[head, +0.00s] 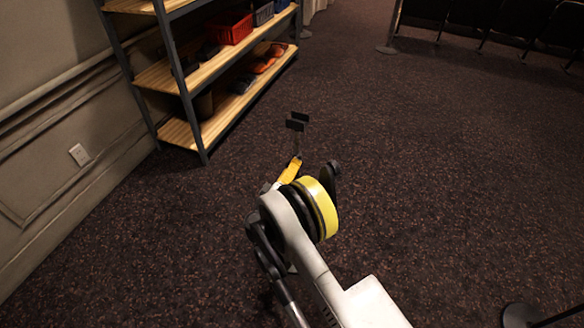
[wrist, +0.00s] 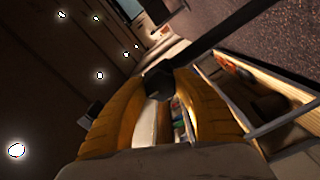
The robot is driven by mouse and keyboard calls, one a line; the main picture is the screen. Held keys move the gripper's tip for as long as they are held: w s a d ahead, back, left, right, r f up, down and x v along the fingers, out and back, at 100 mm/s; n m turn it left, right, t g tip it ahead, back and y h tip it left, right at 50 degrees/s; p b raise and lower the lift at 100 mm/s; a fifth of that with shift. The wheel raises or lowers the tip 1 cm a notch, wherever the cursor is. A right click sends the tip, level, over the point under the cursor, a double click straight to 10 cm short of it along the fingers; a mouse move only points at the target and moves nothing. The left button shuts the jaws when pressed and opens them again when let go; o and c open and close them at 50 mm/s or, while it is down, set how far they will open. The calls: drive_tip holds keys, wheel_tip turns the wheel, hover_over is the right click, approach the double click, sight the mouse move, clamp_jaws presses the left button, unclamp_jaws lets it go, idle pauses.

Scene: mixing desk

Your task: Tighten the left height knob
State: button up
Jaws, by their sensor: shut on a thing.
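In the wrist view, the two curved yellow fingers of my gripper (wrist: 164,88) close in on a small dark knob-like piece (wrist: 156,80) between their tips. A straight dark bar (wrist: 225,38) runs from there to the upper right. I cannot tell whether this piece is the left height knob. In the head view, my gripper (head: 290,171) shows as a small yellow part beyond my white arm and yellow-ringed joint. The grasp is too small to make out there.
A metal-framed shelf with wooden boards (head: 205,128) stands at the left, holding a red bin (head: 229,28) and other items. A wall (head: 45,110) runs along the left. Open dark carpet (head: 430,170) lies to the right. A dark round base (head: 520,315) is at bottom right.

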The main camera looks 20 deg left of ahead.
sight(297, 138)
idle(0.3)
drive_tip(key=o, duration=1.2)
drive_tip(key=shift+w, duration=0.1)
wheel_tip(297, 138, up, 10)
drive_tip(key=shift+r, duration=0.1)
